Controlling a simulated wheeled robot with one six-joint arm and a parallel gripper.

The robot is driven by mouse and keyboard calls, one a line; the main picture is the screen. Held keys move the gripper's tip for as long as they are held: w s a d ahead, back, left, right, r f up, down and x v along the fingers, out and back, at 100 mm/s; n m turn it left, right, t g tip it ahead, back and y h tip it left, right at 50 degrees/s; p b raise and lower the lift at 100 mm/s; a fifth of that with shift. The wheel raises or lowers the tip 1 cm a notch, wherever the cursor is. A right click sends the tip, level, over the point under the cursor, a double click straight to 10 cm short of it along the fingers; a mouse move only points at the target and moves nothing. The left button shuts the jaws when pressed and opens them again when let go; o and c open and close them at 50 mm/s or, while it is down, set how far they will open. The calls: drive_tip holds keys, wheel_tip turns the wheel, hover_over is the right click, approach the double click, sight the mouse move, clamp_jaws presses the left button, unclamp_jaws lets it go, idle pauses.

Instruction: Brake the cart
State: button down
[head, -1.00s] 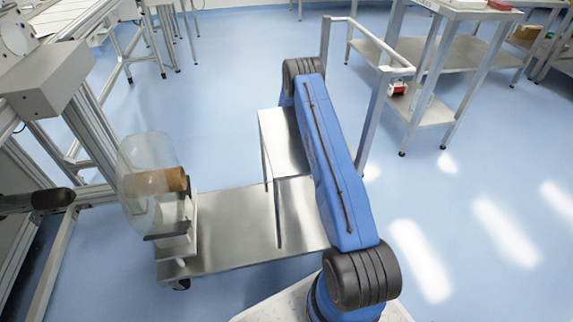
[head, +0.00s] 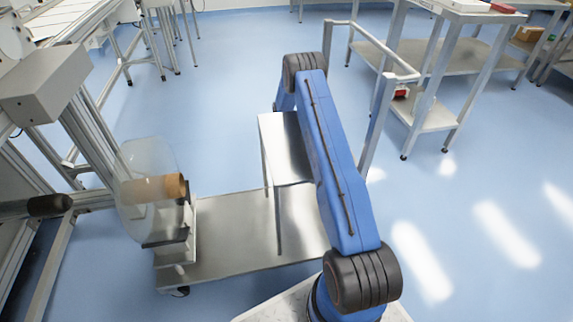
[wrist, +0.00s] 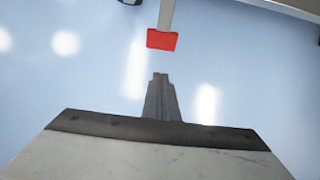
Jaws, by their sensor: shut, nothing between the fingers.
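The steel cart (head: 235,232) stands at the middle left in the head view, with a low flat deck, a raised step and a tall handle frame (head: 378,110) at right. It carries a clear film roll on a brown core (head: 160,190). In the wrist view a red pad (wrist: 162,40) on a grey bar lies just ahead of my gripper (wrist: 160,76). The fingers are shut and empty, pointing at the pad, with a visible gap in the picture; contact cannot be confirmed. In the head view my blue arm hides the gripper and part of the cart.
A steel shelf table (head: 440,58) stands behind the handle, with a small red item (head: 401,92) seen near it. A black-ended machine rod (head: 48,205) points toward the roll at left. Open blue floor (head: 480,190) lies to the right.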

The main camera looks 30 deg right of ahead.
drive_tip(key=w+d+r, duration=0.1)
drive_tip(key=w+r, duration=0.3)
drive_tip(key=r, duration=0.1)
drive_tip(key=shift+d, duration=0.15)
drive_tip(key=shift+w, duration=0.1)
